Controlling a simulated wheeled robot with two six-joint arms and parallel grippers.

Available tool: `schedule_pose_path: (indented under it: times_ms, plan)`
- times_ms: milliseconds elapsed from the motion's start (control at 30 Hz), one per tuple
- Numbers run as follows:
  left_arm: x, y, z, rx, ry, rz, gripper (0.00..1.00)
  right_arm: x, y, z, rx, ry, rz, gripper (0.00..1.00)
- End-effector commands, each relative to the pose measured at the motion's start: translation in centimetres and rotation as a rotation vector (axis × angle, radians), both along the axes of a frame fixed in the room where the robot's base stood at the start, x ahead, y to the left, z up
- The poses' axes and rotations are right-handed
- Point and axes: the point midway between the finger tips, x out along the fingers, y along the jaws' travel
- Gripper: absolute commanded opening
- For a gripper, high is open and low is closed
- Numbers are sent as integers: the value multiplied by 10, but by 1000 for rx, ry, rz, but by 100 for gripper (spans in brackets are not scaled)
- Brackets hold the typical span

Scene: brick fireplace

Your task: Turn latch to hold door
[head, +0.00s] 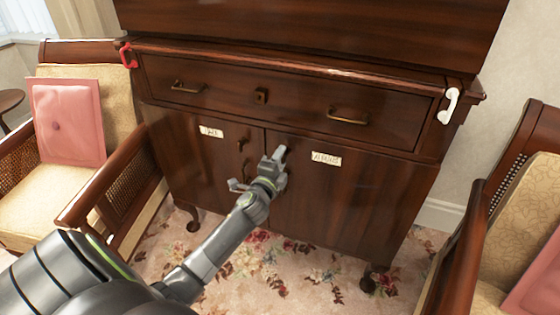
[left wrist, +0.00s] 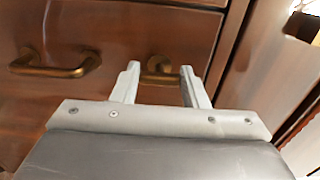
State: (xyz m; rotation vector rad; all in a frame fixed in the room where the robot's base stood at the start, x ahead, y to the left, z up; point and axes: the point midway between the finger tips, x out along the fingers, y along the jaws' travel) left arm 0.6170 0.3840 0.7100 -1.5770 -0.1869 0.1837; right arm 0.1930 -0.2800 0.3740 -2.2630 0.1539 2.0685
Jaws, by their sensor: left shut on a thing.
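A dark brown wooden cabinet (head: 330,200) has two lower doors with small pale labels (head: 211,132) (head: 326,158). My left gripper (head: 278,155) is in front of the doors, just right of the gap between them. In the left wrist view its fingers (left wrist: 159,85) stand on either side of a brass fitting (left wrist: 158,70) and are shut on it. I cannot tell if this is the latch or a door handle, as the gripper hides it in the head view. Brass hardware (head: 241,146) shows on the left door. My right gripper is out of view.
A drawer with brass pulls (head: 348,117) sits above the doors. A red piece (head: 128,54) and a white piece (head: 449,105) are at the cabinet's upper corners. Armchairs stand close at left (head: 125,200) and right (head: 490,230). Floral carpet lies in front.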

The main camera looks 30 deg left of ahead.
Motion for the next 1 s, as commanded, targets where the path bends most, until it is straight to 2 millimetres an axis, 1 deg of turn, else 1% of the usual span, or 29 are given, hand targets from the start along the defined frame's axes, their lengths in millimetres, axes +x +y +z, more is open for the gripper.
schedule_pose_path:
  times_ms: [300, 333, 467, 800, 867, 967, 1000]
  plan:
    - [0, 0, -1, -2, 1, 1, 17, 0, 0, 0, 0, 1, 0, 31]
    - [0, 0, -1, -2, 1, 1, 44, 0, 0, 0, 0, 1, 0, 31]
    - [0, 0, 0, -1, 1, 1, 61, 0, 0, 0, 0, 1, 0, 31]
    - [-2, 0, 0, -1, 1, 0, 62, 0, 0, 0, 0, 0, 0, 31]
    - [-6, -1, 0, -1, 1, 0, 62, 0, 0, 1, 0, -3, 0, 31]
    - [-19, -4, 0, -1, 2, 0, 62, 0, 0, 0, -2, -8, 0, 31]
    - [-26, -6, 0, -1, 2, 0, 62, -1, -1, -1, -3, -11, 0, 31]
